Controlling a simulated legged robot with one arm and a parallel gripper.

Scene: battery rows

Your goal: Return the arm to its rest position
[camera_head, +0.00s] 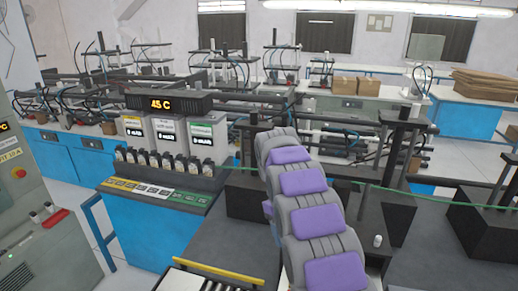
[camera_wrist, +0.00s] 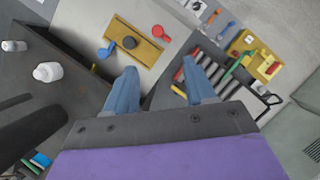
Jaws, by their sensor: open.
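My arm (camera_head: 315,210), grey with purple pads, reaches from the bottom of the head view up to the middle, beside the blue bench. Its gripper end is hidden in the head view. In the wrist view my gripper (camera_wrist: 160,85) shows two blue fingers spread apart with nothing between them. Beyond the fingertips is a light panel with a yellow plate (camera_wrist: 120,32) that carries a black knob. A red-ended piece (camera_wrist: 158,32) and a blue-ended piece (camera_wrist: 104,51) lie beside the plate.
A blue bench (camera_head: 150,235) bears a row of small dark units (camera_head: 165,162) and a display reading 45 C (camera_head: 165,103). A control cabinet (camera_head: 45,200) stands left. Dark posts (camera_head: 400,140) rise right of my arm. A white cylinder (camera_wrist: 47,72) shows in the wrist view.

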